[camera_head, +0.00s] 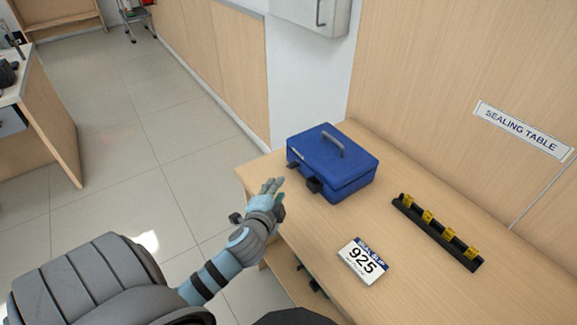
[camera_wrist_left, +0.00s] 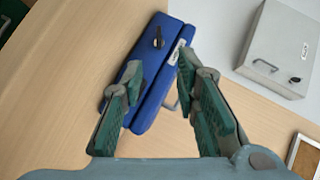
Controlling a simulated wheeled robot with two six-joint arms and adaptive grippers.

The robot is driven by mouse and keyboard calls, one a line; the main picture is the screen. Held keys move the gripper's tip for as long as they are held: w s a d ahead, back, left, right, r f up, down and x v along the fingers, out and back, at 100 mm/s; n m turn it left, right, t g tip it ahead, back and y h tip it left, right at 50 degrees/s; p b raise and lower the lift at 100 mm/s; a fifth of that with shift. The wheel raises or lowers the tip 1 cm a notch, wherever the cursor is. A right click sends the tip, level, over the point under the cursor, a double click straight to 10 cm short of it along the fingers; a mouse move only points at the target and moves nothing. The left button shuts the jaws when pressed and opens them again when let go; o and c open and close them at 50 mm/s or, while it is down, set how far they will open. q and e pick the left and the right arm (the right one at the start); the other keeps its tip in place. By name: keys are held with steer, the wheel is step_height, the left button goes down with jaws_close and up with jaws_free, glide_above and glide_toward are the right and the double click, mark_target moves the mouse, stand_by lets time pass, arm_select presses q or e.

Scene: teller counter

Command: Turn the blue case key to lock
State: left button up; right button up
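The blue case (camera_head: 340,172) stands closed on the wooden table, with a grey carry handle on its lid. In the left wrist view the blue case (camera_wrist_left: 150,108) lies beyond my fingers. A black key (camera_wrist_left: 158,38) shows on its front, near a small white label. My left gripper (camera_head: 270,187) is beside the case's front left side in the head view. The left wrist view shows my left gripper (camera_wrist_left: 160,68) with its green-padded fingers spread and nothing between them. Its left finger partly covers the case and a dark fitting. My right gripper is not in view.
A white card reading 925 (camera_head: 363,262) and a black rack with several yellow pieces (camera_head: 437,233) lie on the table (camera_head: 340,225). A wall rises behind, with a SEALING TABLE sign (camera_head: 522,130). A grey wall box (camera_wrist_left: 280,45) is beyond the case.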

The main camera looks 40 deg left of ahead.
mark_target(290, 168)
arm_select(q)
steer(key=b+x, duration=0.3)
steer(key=x, duration=1.1)
steer(key=shift+f, duration=0.1)
jaws_close()
